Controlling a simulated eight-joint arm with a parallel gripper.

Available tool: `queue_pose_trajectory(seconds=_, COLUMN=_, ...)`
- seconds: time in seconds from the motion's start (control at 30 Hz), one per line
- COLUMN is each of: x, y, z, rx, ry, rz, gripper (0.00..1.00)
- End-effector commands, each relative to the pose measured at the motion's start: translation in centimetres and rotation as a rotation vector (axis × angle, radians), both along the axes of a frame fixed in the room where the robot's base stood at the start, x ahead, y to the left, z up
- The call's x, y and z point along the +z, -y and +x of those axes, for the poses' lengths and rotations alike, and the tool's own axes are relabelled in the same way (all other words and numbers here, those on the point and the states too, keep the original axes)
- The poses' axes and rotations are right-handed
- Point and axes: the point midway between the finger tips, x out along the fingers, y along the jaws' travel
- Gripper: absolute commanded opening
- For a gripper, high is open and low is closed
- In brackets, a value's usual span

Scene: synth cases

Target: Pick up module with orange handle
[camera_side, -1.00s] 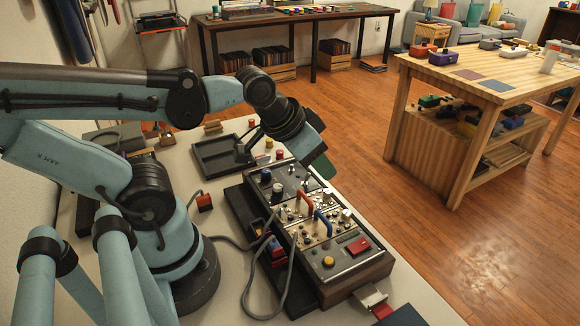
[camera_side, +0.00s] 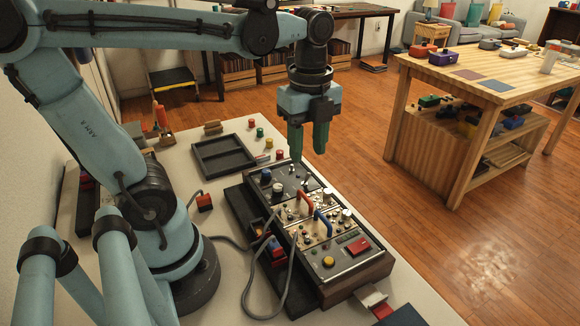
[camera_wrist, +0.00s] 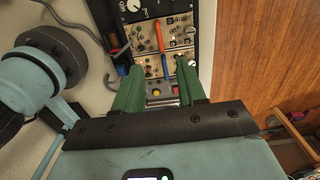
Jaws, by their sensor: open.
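The module with the orange handle (camera_side: 304,197) sits in the dark console rack (camera_side: 355,274), mid-row. The handle is an upright orange-red arch. It also shows in the wrist view (camera_wrist: 160,38), ahead of the fingertips. A neighbouring module with a blue handle (camera_side: 322,222) sits just in front of it, and the blue handle shows in the wrist view (camera_wrist: 165,66). My gripper (camera_side: 308,147) has green fingers, is open and empty, and points down above the rear of the rack. It is apart from both handles. In the wrist view its fingers (camera_wrist: 157,82) are spread.
An empty black tray (camera_side: 222,155) lies behind the rack, with small coloured knobs (camera_side: 259,132) beside it. A grey cable (camera_side: 245,290) loops along the rack's left side. A red button (camera_side: 358,246) and yellow button (camera_side: 328,262) are on the front panel. The wooden workbench (camera_side: 470,75) stands apart.

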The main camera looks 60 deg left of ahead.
Motion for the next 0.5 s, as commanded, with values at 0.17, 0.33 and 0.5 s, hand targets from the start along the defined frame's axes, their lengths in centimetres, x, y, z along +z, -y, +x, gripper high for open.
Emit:
queue_pose_trajectory(seconds=0.17, x=-2.4, y=0.0, z=0.0, rx=0.001, ry=0.001, rz=0.0, gripper=0.4)
queue_pose_trajectory(seconds=0.33, x=-4.6, y=0.0, z=0.0, rx=0.002, ry=0.002, rz=0.0, gripper=0.4)
queue_pose_trajectory(seconds=0.5, x=-5.9, y=0.0, z=0.0, rx=0.003, ry=0.002, rz=0.0, gripper=0.4)
